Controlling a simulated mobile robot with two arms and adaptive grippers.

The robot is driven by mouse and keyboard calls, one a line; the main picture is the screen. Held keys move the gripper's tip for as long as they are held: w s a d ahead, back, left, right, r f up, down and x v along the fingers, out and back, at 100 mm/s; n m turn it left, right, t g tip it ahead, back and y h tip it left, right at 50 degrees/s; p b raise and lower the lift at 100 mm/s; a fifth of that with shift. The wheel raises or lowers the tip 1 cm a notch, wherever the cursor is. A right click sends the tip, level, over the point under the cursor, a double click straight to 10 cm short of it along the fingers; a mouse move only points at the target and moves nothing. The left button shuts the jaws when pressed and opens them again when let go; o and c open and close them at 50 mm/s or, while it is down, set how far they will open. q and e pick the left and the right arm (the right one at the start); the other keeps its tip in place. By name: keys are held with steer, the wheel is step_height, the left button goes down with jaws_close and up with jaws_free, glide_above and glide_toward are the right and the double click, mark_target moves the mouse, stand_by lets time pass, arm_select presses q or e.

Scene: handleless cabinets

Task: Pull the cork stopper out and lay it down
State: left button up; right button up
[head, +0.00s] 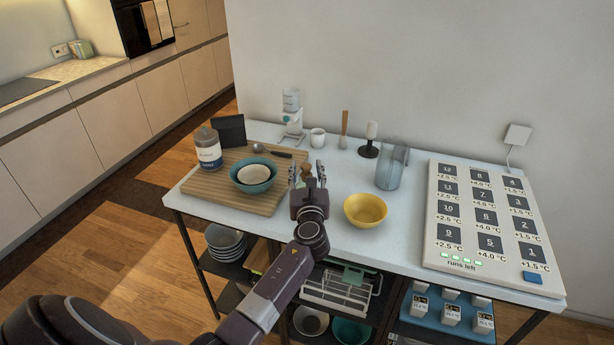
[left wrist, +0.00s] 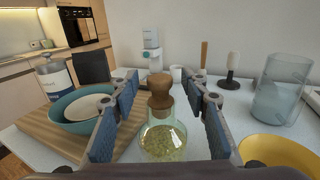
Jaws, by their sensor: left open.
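A brown cork stopper (left wrist: 160,92) sits upright in the neck of a clear glass flask (left wrist: 163,142) with yellow-green contents, in the left wrist view. In the head view the cork (head: 307,170) shows small between my fingers; my gripper hides most of the flask. My right gripper is in neither view.
Left of the flask is a wooden board (head: 270,203) with a teal bowl (head: 254,185) and labelled jar (head: 208,150). Right are a yellow bowl (head: 365,211), glass pitcher (head: 390,168) and white panel (head: 465,215). Bare white tabletop (head: 335,235) lies at the front.

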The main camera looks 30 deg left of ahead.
arm_select(q)
steer(key=shift+w+a, duration=0.3)
steer(key=shift+w, duration=0.05)
steer(key=shift+r, duration=0.1)
jaws_close()
stand_by(0.3)
